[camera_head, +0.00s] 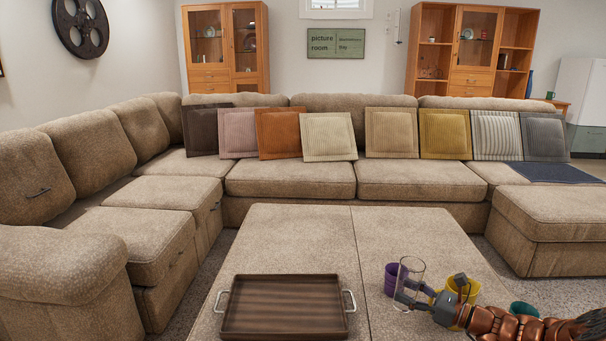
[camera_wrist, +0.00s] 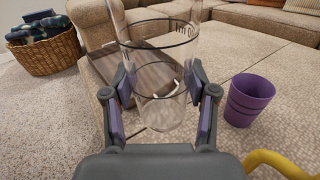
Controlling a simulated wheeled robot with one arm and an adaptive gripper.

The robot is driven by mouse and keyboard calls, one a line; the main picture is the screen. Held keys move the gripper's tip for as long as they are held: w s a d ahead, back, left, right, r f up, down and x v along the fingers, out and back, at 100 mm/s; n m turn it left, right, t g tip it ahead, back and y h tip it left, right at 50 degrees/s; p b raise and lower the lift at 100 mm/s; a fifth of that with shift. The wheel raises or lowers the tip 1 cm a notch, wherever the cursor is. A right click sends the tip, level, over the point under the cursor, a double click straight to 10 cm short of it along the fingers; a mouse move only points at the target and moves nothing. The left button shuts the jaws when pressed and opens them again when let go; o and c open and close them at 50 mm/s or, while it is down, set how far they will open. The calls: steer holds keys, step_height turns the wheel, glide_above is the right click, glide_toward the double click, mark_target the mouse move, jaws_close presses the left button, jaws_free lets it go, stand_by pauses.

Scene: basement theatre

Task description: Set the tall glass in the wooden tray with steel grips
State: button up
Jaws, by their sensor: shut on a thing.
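The tall clear glass (camera_head: 410,274) is upright between the fingers of my gripper (camera_head: 404,294), at the right part of the ottoman table. In the wrist view my gripper (camera_wrist: 162,105) is shut on the glass (camera_wrist: 160,50), one finger on each side. The wooden tray (camera_head: 288,305) with steel grips lies on the left part of the ottoman, left of the glass and apart from it. The tray also shows through and behind the glass in the wrist view (camera_wrist: 102,65). It looks empty. I cannot tell whether the glass's base clears the surface.
A purple cup (camera_head: 393,279) stands close behind the glass; it is at right in the wrist view (camera_wrist: 247,100). A yellow mug (camera_head: 461,288) and a teal item (camera_head: 524,309) are near my arm. The ottoman (camera_head: 310,235) is clear between tray and glass.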

steer(key=a+r+g+p, duration=0.1)
steer(key=a+r, duration=0.7)
steer(key=a, duration=0.2)
step_height(320, 180, up, 28)
steer(key=p, duration=3.6)
steer(key=shift+s+r+p, duration=0.2)
steer(key=shift+s+p, duration=0.05)
steer(key=shift+p, duration=0.15)
